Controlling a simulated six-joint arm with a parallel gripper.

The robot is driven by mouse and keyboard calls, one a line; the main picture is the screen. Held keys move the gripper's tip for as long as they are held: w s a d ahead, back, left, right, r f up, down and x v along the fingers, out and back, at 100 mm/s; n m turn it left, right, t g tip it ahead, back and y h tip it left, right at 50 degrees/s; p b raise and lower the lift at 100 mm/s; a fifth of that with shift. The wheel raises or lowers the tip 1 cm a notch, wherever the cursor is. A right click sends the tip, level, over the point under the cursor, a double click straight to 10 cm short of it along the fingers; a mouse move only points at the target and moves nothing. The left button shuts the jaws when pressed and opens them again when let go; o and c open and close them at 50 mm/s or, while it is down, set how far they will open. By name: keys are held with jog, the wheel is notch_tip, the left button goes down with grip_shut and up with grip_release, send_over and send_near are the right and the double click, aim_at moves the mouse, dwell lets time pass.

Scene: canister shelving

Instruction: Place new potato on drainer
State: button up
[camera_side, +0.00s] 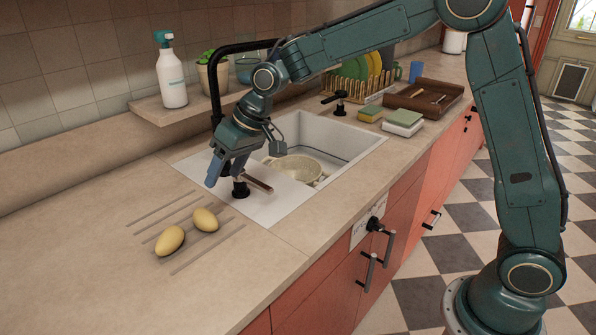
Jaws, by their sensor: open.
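Two yellow potatoes lie on the counter left of the sink: a nearer one (169,240) and another (206,219) just behind it to the right. Both rest among the grooves of the drainer (209,249), close together. My gripper (222,179) is open and points down over the sink's left rim, behind and to the right of the potatoes. I see nothing between its fingers. A pale colander (309,167) sits in the white sink (345,135); my gripper and wrist stand partly in front of the sink, and the colander's contents cannot be made out.
A black tap fitting with a brown lever (258,184) is close by my gripper. A black faucet (215,85) arches behind. A spray bottle (172,75), sponges (403,121), a dish rack (350,88) and a wooden tray (425,95) stand farther back. The front-left counter is clear.

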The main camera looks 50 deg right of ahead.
jog(key=s+d+r+h, duration=0.1)
jog(key=s+d+r, duration=0.4)
jog(key=s+r, duration=0.25)
jog(key=s+d+m+h, duration=0.1)
jog(key=s+d, duration=0.3)
jog(key=s, duration=0.9)
jog(key=s+d+m+t+h, duration=0.1)
jog(key=s+d, duration=0.4)
jog(key=s, duration=0.8)
jog(key=shift+t+h, duration=0.3)
jog(key=shift+h, duration=0.1)
jog(key=shift+w+f, duration=0.1)
